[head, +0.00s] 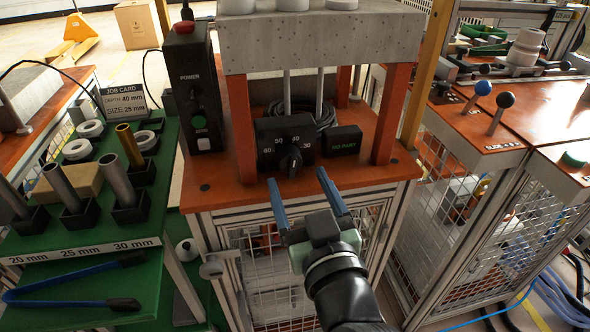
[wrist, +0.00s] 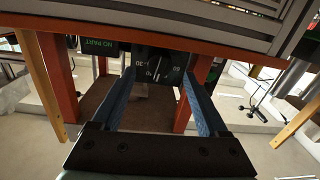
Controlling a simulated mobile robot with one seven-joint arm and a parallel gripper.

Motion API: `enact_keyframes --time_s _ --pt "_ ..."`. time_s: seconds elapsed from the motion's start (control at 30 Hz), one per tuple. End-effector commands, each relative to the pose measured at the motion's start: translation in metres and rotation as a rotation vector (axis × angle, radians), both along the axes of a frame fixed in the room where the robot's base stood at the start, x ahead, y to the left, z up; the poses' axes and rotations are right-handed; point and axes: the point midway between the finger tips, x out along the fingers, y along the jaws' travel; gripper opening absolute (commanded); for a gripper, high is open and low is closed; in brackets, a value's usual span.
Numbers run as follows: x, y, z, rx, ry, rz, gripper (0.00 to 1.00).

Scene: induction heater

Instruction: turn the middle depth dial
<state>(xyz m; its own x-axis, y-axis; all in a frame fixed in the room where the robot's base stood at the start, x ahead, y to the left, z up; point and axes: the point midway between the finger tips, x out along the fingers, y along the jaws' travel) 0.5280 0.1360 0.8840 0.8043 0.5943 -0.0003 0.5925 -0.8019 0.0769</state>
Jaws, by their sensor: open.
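The depth dial is a black knob (head: 291,161) on the front of a black box (head: 268,133) with white numbers 60, 50, 40 and 30 around it. The box sits on the orange bench top under the press. I cannot read the pointer setting exactly. My gripper (head: 297,177) is open and empty, its two blue fingers spread in front of the dial, apart from it and a little low. In the wrist view the dial (wrist: 154,66) shows upside down between the open fingers (wrist: 162,74).
A NO PART box (head: 342,141) stands right of the dial box. Orange posts (head: 240,125) flank both. A power box (head: 193,90) is at left. A job card (head: 124,98) reads depth 40 mm, size 25 mm. The green table (head: 70,275) holds metal tubes and tongs.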

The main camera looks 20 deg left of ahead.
Motion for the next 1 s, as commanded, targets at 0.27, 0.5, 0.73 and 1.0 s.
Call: enact_keyframes --time_s 0.27,0.5,0.73,1.0 --pt "0.026 0.020 0.000 0.000 -0.001 0.000 0.77" --pt "0.029 0.022 0.000 -0.001 -0.001 -0.001 0.77" --pt "0.029 0.021 0.000 -0.001 -0.001 -0.001 0.54" --pt "0.029 0.021 0.000 0.000 0.000 -0.001 0.05"
